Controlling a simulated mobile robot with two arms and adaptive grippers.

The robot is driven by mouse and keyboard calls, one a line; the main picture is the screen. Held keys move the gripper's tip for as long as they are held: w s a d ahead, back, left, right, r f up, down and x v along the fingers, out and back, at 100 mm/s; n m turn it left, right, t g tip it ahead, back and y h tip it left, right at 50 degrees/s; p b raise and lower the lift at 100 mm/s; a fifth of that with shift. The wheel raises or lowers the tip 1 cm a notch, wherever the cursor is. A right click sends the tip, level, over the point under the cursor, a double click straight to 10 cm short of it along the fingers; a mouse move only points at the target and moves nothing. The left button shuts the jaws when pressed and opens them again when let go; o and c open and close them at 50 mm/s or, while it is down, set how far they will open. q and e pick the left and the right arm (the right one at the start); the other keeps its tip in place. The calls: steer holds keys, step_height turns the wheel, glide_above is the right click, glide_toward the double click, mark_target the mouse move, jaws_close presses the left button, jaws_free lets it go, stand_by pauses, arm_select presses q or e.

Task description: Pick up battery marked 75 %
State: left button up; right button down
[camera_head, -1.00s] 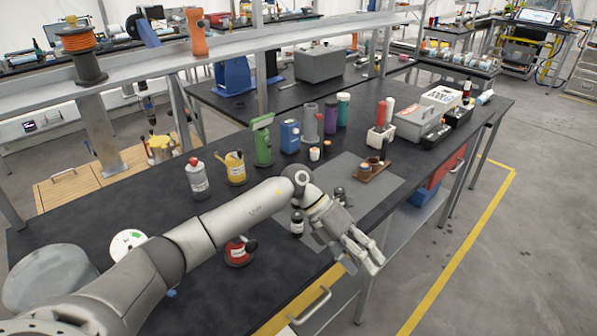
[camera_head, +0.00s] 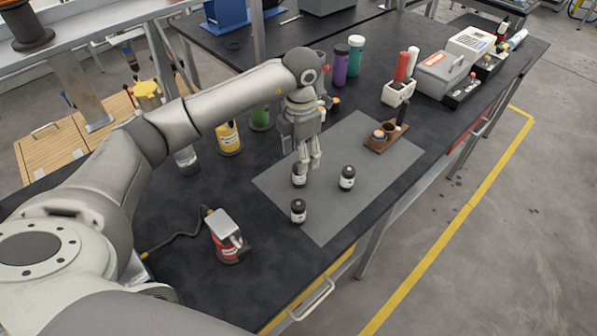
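Three small black-and-white cylinders, which look like the batteries, stand upright on a grey mat (camera_head: 385,160). One battery (camera_head: 298,211) is at the mat's front left, another battery (camera_head: 347,178) is to its right, and a third battery (camera_head: 299,180) is farther back. No charge marking is readable on any of them. My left gripper (camera_head: 309,167) points down at the third battery and partly covers it. I cannot tell whether the fingers touch it or how far apart they are. My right gripper is not in view.
A brown wooden holder (camera_head: 378,146) sits at the mat's back right. Yellow (camera_head: 229,140) and green (camera_head: 260,118) containers stand behind my arm.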

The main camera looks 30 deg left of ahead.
arm_select(q)
steer(key=shift+s+f+p, duration=0.3)
steer(key=shift+f+p, duration=0.4)
steer(key=shift+f, duration=0.25)
step_height(320, 180, down, 2)
steer(key=shift+s+f+p, duration=0.1)
steer(key=shift+p, duration=0.2)
steer(key=shift+f, duration=0.4)
steer(key=shift+c, duration=1.6)
steer(key=c, duration=0.9)
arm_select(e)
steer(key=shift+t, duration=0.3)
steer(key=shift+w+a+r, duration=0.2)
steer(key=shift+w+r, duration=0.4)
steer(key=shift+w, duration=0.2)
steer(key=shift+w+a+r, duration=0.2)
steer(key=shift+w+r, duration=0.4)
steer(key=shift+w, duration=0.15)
